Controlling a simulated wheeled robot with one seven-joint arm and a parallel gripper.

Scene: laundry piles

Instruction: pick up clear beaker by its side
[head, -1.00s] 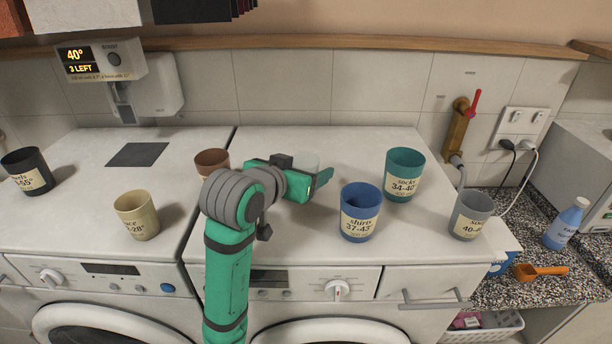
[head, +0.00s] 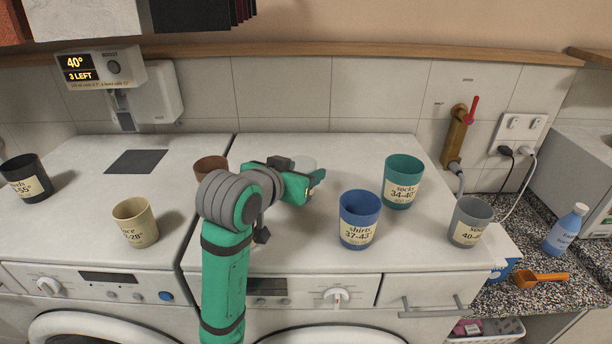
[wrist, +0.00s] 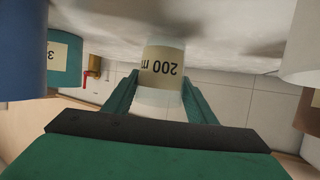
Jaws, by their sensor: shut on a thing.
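The clear beaker (wrist: 163,60) carries a beige label reading 200 m and a further letter partly cut off in the wrist view. It stands on the white machine top. In the head view only its pale upper part (head: 303,162) shows behind my gripper. My gripper (head: 316,180) is shut on the beaker's side, with one green finger on each side of it in the wrist view (wrist: 158,100). The beaker's lower part is hidden in the head view.
A blue cup (head: 359,220), a teal cup (head: 402,182) and a grey cup (head: 470,222) stand to the right. A brown cup (head: 210,167) is partly behind my arm. A beige cup (head: 135,222) and a black cup (head: 27,178) stand left. The machine top behind is clear.

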